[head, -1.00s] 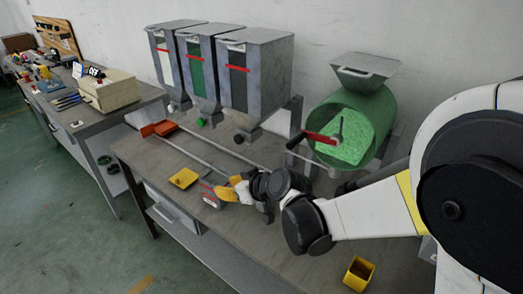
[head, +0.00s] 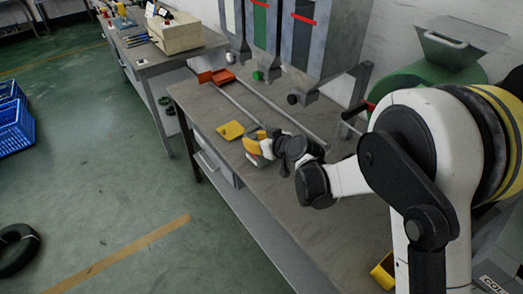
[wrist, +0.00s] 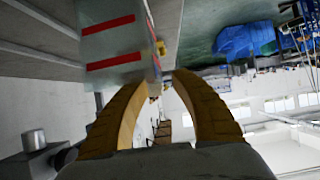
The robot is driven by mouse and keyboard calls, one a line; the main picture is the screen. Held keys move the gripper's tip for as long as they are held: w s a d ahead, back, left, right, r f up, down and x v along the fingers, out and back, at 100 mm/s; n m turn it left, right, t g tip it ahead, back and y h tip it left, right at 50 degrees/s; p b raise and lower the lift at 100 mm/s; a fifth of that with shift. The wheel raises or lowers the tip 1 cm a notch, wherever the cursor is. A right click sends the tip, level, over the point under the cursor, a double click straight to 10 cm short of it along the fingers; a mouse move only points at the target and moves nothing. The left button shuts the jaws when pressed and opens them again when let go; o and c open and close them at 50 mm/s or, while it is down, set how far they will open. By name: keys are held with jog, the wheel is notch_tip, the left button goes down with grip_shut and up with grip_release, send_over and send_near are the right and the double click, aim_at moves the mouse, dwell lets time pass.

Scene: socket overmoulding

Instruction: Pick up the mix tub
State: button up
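The mix tub appears to be the small pale grey tub with red bands (head: 258,160), standing on the bench near its front edge. In the wrist view the tub (wrist: 110,45) is large at upper left, with two red bands on its wall. My gripper (head: 254,143) is at the tub in the head view, its orange-yellow fingers against or just beside it. In the wrist view the fingers of my gripper (wrist: 164,82) stand apart at the base and curve towards each other. The tub hides the left fingertip, so I cannot tell whether they grip its wall.
Grey hoppers (head: 320,40) and a green drum (head: 405,85) stand along the back. The floor (head: 110,190) in front is largely clear.

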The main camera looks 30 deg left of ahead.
jog(key=x, duration=0.2)
jog(key=shift+w+a+f, duration=0.15)
jog(key=shift+a, duration=0.1)
jog(key=shift+d, duration=0.1)
grip_shut()
